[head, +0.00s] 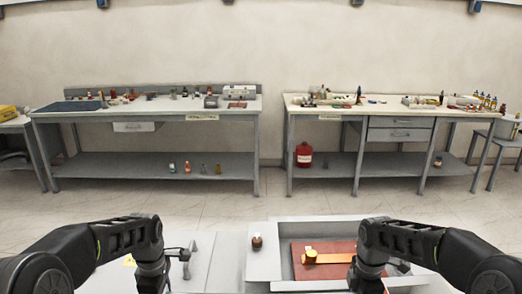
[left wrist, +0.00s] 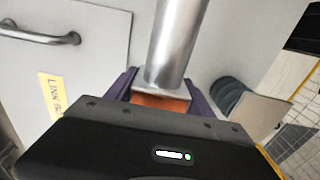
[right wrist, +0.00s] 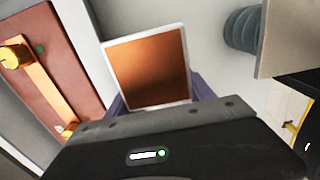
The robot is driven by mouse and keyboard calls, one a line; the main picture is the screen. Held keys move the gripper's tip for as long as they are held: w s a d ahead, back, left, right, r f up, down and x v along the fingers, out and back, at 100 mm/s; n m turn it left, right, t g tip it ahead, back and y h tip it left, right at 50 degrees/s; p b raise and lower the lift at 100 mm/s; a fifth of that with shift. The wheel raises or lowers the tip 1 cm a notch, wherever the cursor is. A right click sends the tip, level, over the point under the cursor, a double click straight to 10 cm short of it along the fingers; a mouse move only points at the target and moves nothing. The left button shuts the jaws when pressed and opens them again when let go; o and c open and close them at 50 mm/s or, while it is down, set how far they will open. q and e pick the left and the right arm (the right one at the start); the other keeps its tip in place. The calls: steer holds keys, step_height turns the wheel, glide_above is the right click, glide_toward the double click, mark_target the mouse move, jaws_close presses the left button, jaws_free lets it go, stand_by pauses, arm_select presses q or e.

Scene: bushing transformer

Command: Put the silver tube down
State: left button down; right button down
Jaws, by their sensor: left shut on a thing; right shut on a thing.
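The silver tube (left wrist: 179,40) rises from between the purple fingers of my left gripper (left wrist: 160,88) in the left wrist view. An orange-brown block (left wrist: 160,101) sits at the tube's near end, between the fingers. The left gripper is shut on this piece. My right gripper (right wrist: 158,88) is shut on a pale-rimmed block with a copper-brown face (right wrist: 148,68) in the right wrist view. Both grippers' fingertips are hidden in the head view, where only my arms reach down to the bottom edge. I cannot tell whether the tube touches a surface.
A grey tray (head: 285,262) holds a red-brown board with an orange-yellow part (head: 312,257). A small brown bushing (head: 257,241) stands beside it. A pale panel (left wrist: 100,50) has a handle (left wrist: 40,34). A dark ribbed cylinder (left wrist: 240,100) is right of the tube. Two benches stand at the back.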

arm_select(q)
steer(key=shift+r, duration=0.1)
arm_select(e)
steer(key=shift+r, duration=0.1)
